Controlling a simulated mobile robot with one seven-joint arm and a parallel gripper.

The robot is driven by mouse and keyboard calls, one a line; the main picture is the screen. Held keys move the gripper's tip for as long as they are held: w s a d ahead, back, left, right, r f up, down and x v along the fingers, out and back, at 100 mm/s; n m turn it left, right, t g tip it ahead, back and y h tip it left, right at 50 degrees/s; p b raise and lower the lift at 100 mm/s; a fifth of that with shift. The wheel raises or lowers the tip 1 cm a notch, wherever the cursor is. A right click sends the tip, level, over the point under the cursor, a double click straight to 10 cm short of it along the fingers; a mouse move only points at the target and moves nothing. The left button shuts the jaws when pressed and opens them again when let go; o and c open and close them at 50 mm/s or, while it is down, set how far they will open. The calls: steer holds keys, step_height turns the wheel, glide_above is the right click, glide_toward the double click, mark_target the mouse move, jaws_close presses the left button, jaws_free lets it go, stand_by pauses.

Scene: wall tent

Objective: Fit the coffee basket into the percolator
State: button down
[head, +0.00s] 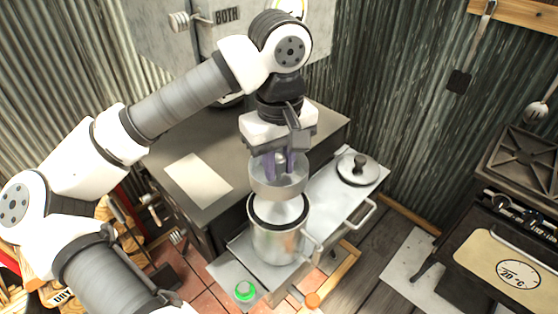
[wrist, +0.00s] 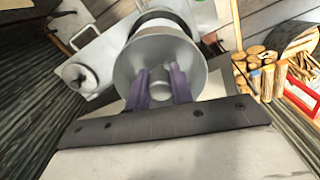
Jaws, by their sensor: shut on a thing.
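The coffee basket (head: 279,183) is a round grey metal cup. My gripper (head: 279,160) points down and is shut on the basket's central post, with its purple fingers inside the cup. In the wrist view the basket (wrist: 190,62) surrounds the fingers (wrist: 160,90). The percolator (head: 278,240) is a tall metal pot with a dark rim, upright on the light metal bench. The basket is above the percolator's mouth, and its lower edge seems close to the rim. The wrist view shows part of the percolator (wrist: 158,20) behind the basket, its inside mostly hidden.
A round lid with a dark knob (head: 358,168) lies on the bench (head: 322,203) at the right. A green item (head: 245,291) and an orange item (head: 313,299) are near the front. A dark cabinet (head: 245,150) stands behind, and a stove (head: 520,185) is at far right.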

steer(key=shift+f+b, duration=4.85)
steer(key=shift+b, duration=0.35)
stand_by(2.8)
